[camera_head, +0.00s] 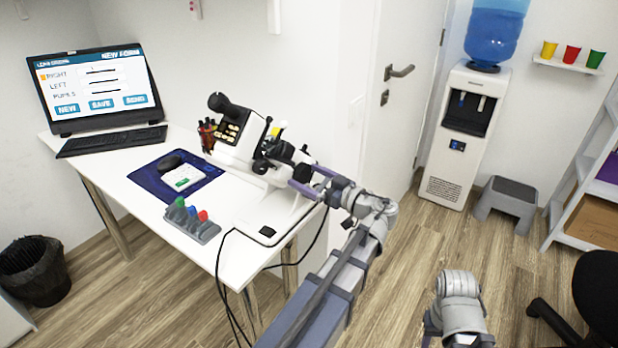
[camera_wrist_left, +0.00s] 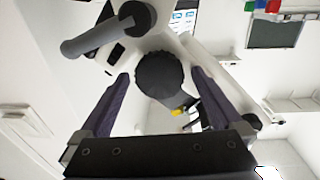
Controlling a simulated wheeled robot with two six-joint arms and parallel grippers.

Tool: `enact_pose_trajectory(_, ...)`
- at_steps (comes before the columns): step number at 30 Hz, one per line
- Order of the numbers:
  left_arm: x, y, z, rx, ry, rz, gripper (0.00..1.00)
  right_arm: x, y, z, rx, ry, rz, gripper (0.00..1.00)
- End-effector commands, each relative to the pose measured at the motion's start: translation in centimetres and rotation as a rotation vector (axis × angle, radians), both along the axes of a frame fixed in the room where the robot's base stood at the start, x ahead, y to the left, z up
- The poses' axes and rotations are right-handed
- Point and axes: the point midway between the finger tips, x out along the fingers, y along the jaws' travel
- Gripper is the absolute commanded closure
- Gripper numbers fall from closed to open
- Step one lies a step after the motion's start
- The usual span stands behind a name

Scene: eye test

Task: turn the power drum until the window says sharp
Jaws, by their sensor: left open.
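The white and black eye instrument (camera_head: 268,206) stands at the right end of the white desk. Its power drum appears to be the dark, ridged round knob (camera_wrist_left: 160,76) in the left wrist view; in the head view it is a small black knob (camera_head: 303,173). My left gripper (camera_head: 303,178) is open around the knob, with one purple-grey finger on each side. In the left wrist view, gaps show between the knob and both fingers. The window's wording cannot be read in either view. My right arm shows at the lower right, but its gripper is out of view.
The white desk (camera_head: 145,197) holds a laptop (camera_head: 95,85), a blue mat (camera_head: 150,180) and a grey rack (camera_head: 203,233) with coloured pieces. Black cables hang off its front edge. A water cooler (camera_head: 455,150) and grey step stool (camera_head: 508,195) stand right. Open floor lies between.

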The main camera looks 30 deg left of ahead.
Motion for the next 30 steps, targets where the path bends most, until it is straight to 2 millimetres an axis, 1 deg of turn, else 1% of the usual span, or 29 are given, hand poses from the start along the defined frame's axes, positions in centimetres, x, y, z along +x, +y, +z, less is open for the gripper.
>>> enact_pose_trajectory(5, 0.01, 0.0, 0.0, 0.0, 0.0, 0.0, 0.0, 0.0, 0.0, 0.0, 0.0, 0.0, 0.0, 0.52)
enact_pose_trajectory(6, 0.01, 0.0, 0.0, 0.0, 0.0, 0.0, 0.02, 0.0, 0.0, 0.0, 0.0, 0.0, 0.0, 0.52)
enact_pose_trajectory(27, 0.0, -0.03, -0.01, 0.0, 0.0, -0.001, 0.81, 0.0, 0.0, 0.0, 0.0, 0.0, 0.0, 0.52)
enact_pose_trajectory(30, 0.0, -0.03, 0.0, 0.0, 0.002, -0.001, 0.82, 0.0, 0.0, 0.01, 0.0, 0.0, 0.0, 0.52)
